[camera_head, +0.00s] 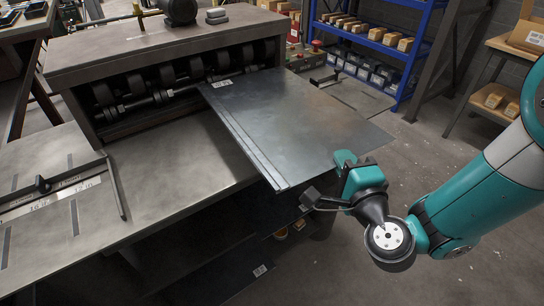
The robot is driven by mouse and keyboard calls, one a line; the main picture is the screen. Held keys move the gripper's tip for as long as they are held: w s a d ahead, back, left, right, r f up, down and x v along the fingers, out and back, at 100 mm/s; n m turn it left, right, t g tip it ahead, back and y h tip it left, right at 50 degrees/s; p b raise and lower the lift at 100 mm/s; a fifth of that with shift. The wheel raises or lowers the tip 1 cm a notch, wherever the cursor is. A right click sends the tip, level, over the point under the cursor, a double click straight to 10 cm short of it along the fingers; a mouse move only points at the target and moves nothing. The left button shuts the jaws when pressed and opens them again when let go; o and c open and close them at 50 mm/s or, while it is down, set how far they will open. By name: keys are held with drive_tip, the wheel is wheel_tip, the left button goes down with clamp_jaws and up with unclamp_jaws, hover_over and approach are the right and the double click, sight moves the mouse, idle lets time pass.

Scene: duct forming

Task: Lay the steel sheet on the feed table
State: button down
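The steel sheet (295,118) is a flat grey panel with a raised strip along its left long edge. Its far end, with a small white label, is close to the rollers (160,90) of the forming machine. Its near end reaches out past the table toward the lower right. My teal gripper (350,162) is at the sheet's near right edge and appears shut on it; the fingertips are partly hidden. The feed table (150,185) is the bare grey surface in front of the rollers, left of the sheet. I cannot tell whether the sheet touches it.
A guide with a ruler scale (58,195) lies on the table at left. The machine's top cover (150,45) stands behind. A blue shelf (425,50) with boxes and a wooden rack (500,100) stand at the back right. The floor (425,145) right of the sheet is clear.

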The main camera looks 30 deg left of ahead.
sight(322, 165)
drive_tip(key=shift+n+g+y, duration=0.4)
drive_tip(key=shift+y, duration=0.1)
drive_tip(key=s+a, duration=0.2)
drive_tip(key=shift+s+a+f+b, duration=0.3)
drive_tip(key=shift+s+a+b, duration=0.05)
drive_tip(key=shift+s+a, duration=0.05)
drive_tip(key=shift+s+a+b, duration=0.15)
drive_tip(key=shift+s+b, duration=0.1)
drive_tip(key=shift+b, duration=0.1)
drive_tip(key=shift+f+b, duration=0.15)
drive_tip(key=shift+b, duration=0.3)
wheel_tip(322, 165, down, 10)
drive_tip(key=b, duration=1.1)
drive_tip(key=shift+s+d+r+b, duration=0.25)
drive_tip(key=shift+d+b, duration=0.05)
drive_tip(key=shift+f, duration=0.1)
drive_tip(key=shift+f, duration=0.15)
drive_tip(key=c, duration=1.3)
unclamp_jaws()
drive_tip(key=shift+c, duration=0.2)
